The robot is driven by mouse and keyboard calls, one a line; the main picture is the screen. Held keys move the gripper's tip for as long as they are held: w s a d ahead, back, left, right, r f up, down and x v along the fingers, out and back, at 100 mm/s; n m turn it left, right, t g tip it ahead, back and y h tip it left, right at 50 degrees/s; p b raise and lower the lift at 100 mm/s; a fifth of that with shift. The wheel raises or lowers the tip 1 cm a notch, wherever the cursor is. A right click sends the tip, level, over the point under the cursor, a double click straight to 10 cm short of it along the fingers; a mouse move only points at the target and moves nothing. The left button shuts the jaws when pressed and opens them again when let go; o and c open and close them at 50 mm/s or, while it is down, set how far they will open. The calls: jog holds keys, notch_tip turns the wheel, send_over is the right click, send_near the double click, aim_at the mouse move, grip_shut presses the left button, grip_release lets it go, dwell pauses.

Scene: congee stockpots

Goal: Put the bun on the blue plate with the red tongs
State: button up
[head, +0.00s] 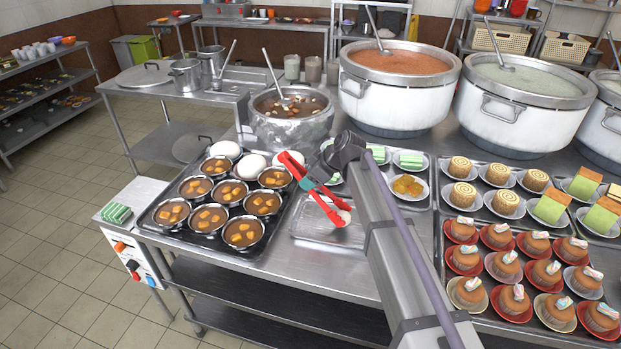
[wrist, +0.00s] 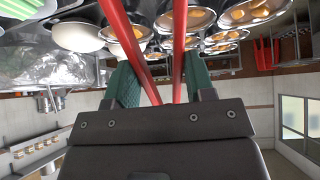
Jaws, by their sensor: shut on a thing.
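My gripper (head: 313,181) has teal fingers shut on the red tongs (head: 327,207), above the front of the steel counter. The tongs slant from upper left to lower right, with their lower end over a shallow steel tray (head: 312,233). A small pale patch shows at that end; I cannot tell what it is. In the wrist view, the red arms of the tongs (wrist: 179,50) run between my green fingers (wrist: 155,88). I cannot make out a blue plate.
Several bowls of brown stew (head: 208,217) fill the dark tray left of the tongs. A steel stew pot (head: 292,128) stands behind. Plated cakes (head: 511,298) crowd the right, with large stockpots (head: 396,100) beyond. The shallow tray looks mostly bare.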

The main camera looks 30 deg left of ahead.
notch_tip(320, 180, up, 10)
jog(key=p, duration=0.8)
jog(key=shift+f, duration=0.25)
jog(key=shift+a, duration=0.1)
